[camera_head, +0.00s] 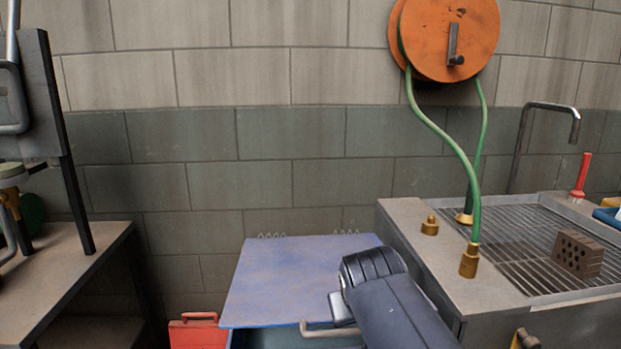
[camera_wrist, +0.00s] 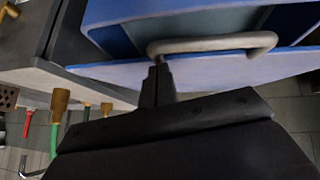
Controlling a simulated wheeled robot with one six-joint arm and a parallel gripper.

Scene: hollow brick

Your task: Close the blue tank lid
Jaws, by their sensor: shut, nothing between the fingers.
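The blue tank lid (camera_head: 300,275) spans the top of the tank (camera_head: 285,341) as a broad flat panel, its back edge by the wall. A pale bar handle (camera_head: 328,330) is at its front edge. In the wrist view, the lid (camera_wrist: 225,70) and handle (camera_wrist: 215,44) show close up, with the tank's blue side (camera_wrist: 130,10) above them in the picture. My gripper (camera_head: 342,308) is at the lid's front right. Its fingertips (camera_wrist: 158,72) are together and empty, beside the handle's left end in the wrist view.
A grey sink counter (camera_head: 408,235) stands close on the right, with brass fittings, a green hose (camera_head: 440,130) and a hollow brick (camera_head: 578,255) on its grating. A red case (camera_head: 197,332) is left of the tank. A workbench (camera_head: 75,255) stands far left.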

